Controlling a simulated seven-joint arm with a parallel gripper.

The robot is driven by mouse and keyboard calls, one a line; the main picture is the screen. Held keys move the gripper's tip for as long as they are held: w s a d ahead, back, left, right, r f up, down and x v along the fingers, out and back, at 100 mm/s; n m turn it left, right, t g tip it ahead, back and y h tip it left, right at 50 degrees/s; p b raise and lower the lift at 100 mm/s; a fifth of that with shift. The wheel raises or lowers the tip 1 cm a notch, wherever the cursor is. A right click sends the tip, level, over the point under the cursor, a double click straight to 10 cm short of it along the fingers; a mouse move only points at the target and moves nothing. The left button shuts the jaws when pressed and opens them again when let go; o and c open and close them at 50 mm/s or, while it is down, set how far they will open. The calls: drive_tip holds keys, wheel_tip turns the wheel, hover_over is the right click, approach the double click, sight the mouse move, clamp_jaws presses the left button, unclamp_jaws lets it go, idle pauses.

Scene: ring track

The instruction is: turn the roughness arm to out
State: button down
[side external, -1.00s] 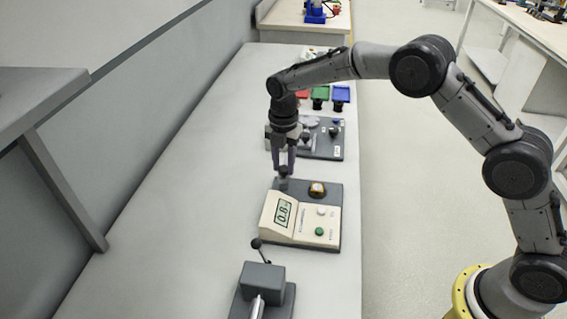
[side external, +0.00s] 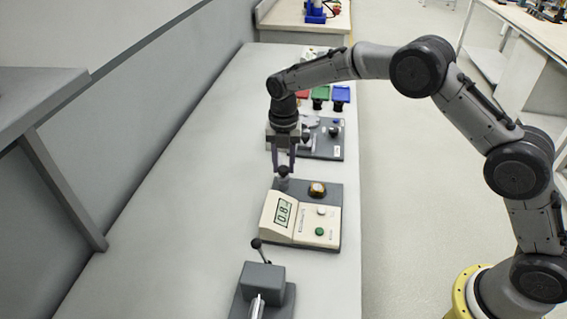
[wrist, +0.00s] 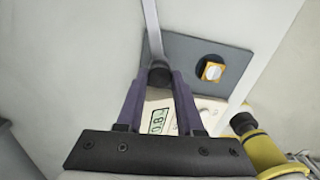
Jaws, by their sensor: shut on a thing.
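The roughness gauge (side external: 268,216) is a beige box with a digital display that seems to read 0.8, on a grey base plate; it also shows in the wrist view (wrist: 187,104). My gripper (side external: 284,171) is over the back left part of that plate. In the wrist view my gripper (wrist: 158,84) has its two purple fingers closed on a dark knob (wrist: 158,72), which I take to be the end of the roughness arm. A thin grey bar (wrist: 151,25) runs up the picture from behind the knob. The fingers partly hide the arm's joint.
A grey block with a black-balled lever (side external: 262,276) stands in front. The bench's left side is clear.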

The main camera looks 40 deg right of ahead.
drive_tip(key=shift+r, duration=0.15)
drive_tip(key=c, duration=0.5)
unclamp_jaws()
drive_tip(key=shift+c, duration=0.2)
wheel_tip(320, 180, up, 14)
drive_tip(key=shift+f, duration=0.2)
